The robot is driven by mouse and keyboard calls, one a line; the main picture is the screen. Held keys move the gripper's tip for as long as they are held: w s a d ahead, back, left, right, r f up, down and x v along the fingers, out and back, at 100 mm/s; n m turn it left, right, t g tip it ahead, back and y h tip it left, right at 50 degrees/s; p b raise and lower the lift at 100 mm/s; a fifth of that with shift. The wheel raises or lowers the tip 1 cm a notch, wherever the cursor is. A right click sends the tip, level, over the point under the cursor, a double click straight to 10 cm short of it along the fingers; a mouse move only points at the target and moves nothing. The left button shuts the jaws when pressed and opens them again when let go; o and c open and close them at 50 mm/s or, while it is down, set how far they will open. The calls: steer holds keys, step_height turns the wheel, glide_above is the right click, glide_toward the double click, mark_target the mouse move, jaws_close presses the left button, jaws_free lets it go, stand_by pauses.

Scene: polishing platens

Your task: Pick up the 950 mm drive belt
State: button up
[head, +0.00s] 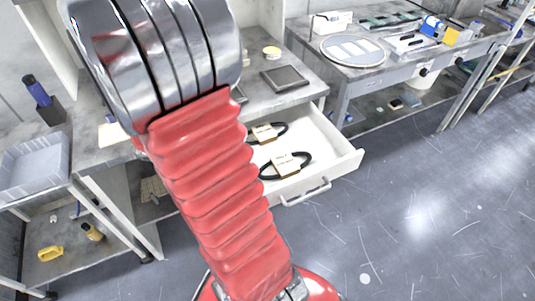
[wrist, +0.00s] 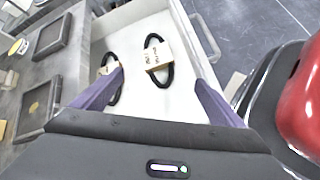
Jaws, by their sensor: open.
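Two black belts, each with a tan label sleeve, lie apart in the open white drawer (head: 335,152). The front belt (head: 287,164) is nearer the handle; it also shows whole in the wrist view (wrist: 155,58). The rear belt (head: 264,133) lies deeper in the drawer and shows at left in the wrist view (wrist: 109,68), partly behind a finger. The label print is too small to read, so I cannot tell which is the 950 mm belt. My gripper (wrist: 159,76) is open and empty above the drawer, with the front belt showing between its purple fingers. My arm hides the gripper in the head view.
The drawer hangs out under a grey bench, its handle (head: 306,192) facing the open floor. Dark square plates (head: 286,78) lie on the bench. A second bench (head: 348,83) with a round disc stands behind. A grey tray (head: 35,165) is at left. The floor at right is clear.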

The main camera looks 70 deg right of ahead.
mark_target(292, 160)
steer(key=s+d+f+n+g, duration=0.1)
steer(key=s+d+f, duration=0.1)
steer(key=d+f, duration=0.1)
steer(key=s+d+f+n+g+h, duration=0.1)
steer(key=s+d+f+n, duration=0.1)
steer(key=d+f, duration=0.1)
steer(key=s+d+f+n+h, duration=0.1)
steer(key=s+d+f+n, duration=0.1)
steer(key=s+d+f, duration=0.1)
steer(key=shift+d+f+g, duration=0.4)
steer(key=shift+d+f, duration=0.15)
steer(key=shift+d, duration=0.15)
steer(key=shift+s+d+f+n+h, duration=0.25)
steer(key=shift+f+n+h, duration=0.05)
steer(key=shift+f+n, duration=0.1)
steer(key=shift+x, duration=1.1)
steer(key=shift+x, duration=2.6)
steer(key=shift+w+d+f, duration=0.1)
steer(key=shift+c, duration=0.2)
